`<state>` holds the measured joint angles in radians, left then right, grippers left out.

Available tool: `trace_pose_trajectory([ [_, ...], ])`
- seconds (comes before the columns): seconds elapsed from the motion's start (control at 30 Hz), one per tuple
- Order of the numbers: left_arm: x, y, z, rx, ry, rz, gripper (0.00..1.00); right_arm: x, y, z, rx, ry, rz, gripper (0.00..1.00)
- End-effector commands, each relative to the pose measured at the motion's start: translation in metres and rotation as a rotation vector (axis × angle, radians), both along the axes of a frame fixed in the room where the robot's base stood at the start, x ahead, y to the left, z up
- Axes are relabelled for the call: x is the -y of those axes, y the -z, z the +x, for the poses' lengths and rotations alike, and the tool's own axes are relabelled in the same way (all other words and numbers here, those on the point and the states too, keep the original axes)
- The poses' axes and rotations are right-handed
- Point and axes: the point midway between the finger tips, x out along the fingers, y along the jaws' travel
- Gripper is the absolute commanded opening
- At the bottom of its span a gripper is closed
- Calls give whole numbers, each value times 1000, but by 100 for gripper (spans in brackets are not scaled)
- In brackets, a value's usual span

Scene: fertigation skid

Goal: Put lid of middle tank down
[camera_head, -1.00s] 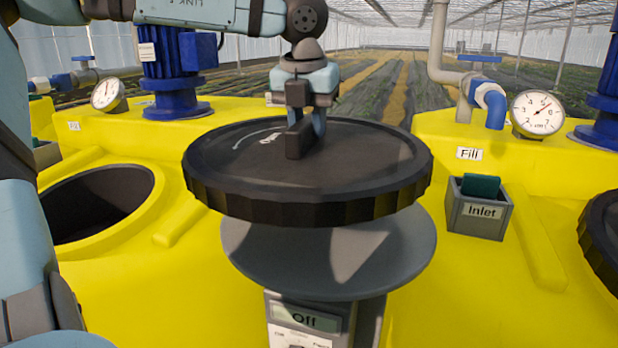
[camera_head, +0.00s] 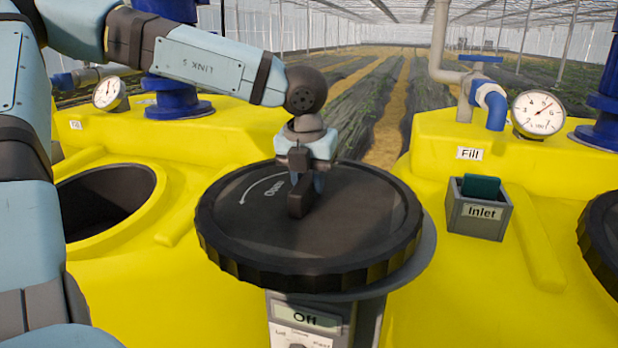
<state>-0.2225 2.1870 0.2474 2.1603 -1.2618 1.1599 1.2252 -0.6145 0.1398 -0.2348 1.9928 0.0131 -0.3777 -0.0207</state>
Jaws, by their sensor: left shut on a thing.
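The black round lid (camera_head: 350,232) with a ribbed rim and an "Open" arrow is in the middle of the view. My left gripper (camera_head: 302,192) is shut on the handle at the lid's centre. The lid is over a grey round plate (camera_head: 425,262) on a stand, and most of the plate is hidden under it. The lid looks close to level; I cannot tell whether it touches the plate. A yellow tank at the left has an open dark round hole (camera_head: 105,198). My right gripper is not in view.
A grey box marked "Inlet" (camera_head: 480,212) stands right of the lid. Another black lid (camera_head: 603,240) is at the right edge. Gauges (camera_head: 538,114) and blue pipework (camera_head: 490,105) stand behind. A panel reading "Off" (camera_head: 306,317) is on the stand in front.

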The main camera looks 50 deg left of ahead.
Motion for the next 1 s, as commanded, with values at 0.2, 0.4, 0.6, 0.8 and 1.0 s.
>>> trace_pose_trajectory([
  [0.2,0,1,0,0,0,1,32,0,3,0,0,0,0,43],
  [0.4,0,1,0,0,0,1,53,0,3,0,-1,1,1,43],
  [0.6,0,-1,0,0,0,1,53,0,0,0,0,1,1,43],
  [0.8,2,-24,-3,5,-2,3,53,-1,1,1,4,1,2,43],
  [1.0,6,-67,-11,5,-1,3,53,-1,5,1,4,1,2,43],
])
